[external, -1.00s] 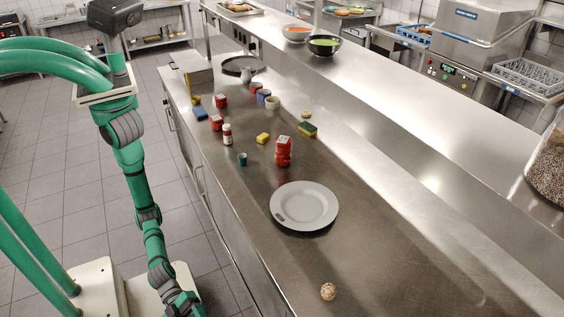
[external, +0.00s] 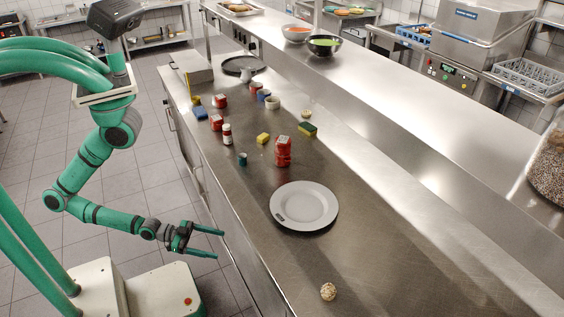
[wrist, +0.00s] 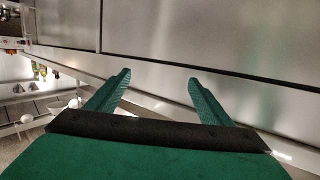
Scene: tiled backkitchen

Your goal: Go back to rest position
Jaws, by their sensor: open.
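My gripper (external: 210,244) is in the external view, to the left of the steel counter and lower than its top. Its two green fingers are spread apart and point right toward the counter's front. In the wrist view my gripper (wrist: 157,92) shows both fingers apart with nothing between them. Steel cabinet fronts (wrist: 210,35) fill the upper part of that view. My arm is bent at the elbow, with the forearm running right and slightly down.
The counter (external: 250,205) holds a grey plate (external: 304,206), a red stacked item (external: 283,151), sponges, small jars and a small round beige object (external: 328,291). A raised steel shelf with bowls runs behind. Tiled floor lies clear left of the counter.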

